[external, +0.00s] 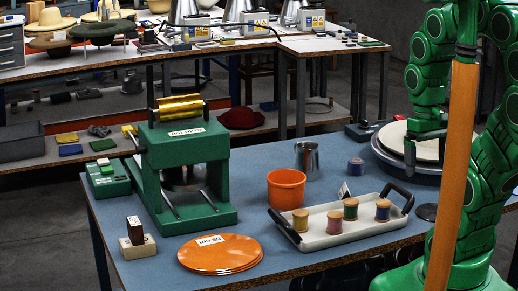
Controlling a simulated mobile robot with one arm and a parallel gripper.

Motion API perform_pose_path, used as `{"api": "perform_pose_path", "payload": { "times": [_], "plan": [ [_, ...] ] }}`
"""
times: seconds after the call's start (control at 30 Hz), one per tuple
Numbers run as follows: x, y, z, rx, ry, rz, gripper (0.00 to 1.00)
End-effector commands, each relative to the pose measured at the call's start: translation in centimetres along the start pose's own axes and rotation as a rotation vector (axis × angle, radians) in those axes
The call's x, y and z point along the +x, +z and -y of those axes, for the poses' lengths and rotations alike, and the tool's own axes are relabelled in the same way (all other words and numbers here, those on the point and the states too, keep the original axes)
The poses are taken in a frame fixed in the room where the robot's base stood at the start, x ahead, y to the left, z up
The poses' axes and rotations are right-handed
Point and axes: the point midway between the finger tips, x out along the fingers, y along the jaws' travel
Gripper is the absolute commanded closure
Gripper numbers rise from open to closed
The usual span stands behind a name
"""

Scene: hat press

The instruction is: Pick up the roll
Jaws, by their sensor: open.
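A shiny gold roll (180,106) lies horizontally on top of the green press (183,144), between dark end supports. The press stands at the left of the blue table, with a white label on its front. My gripper (425,155) is at the right, pointing down over a round pale disc (400,140). It is open, with two green fingers apart and nothing seen between them. It is well to the right of the roll. My arm and an orange-brown post partly hide the area behind them.
A white tray (338,240) with dark handles holds several thread spools. Orange plates (220,253) lie at the front. A green box (108,178) stands left of the press.

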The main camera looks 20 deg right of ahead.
Motion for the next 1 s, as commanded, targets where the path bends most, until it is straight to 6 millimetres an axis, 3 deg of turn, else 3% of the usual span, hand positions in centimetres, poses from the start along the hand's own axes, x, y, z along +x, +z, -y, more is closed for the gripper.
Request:
{"api": "perform_pose_path", "payload": {
  "times": [0.03, 0.13, 0.43, 0.57, 0.77, 1.0],
  "plan": [
    [0.0, 0.0, 0.0, 0.0, 0.0, 0.0, 0.0],
    [0.0, 0.0, 0.0, 0.0, 0.0, 0.001, 0.13],
    [-0.2, -0.3, -0.1, 0.003, 0.0, -0.008, 0.13],
    [-1.9, -2.4, -0.5, 0.017, 0.004, -0.07, 0.13],
    [-8.5, -9.1, -2.5, 0.064, 0.023, -0.293, 0.13],
    [-19.7, -16.3, -6.5, 0.141, 0.06, -0.604, 0.13]
  ]
}}
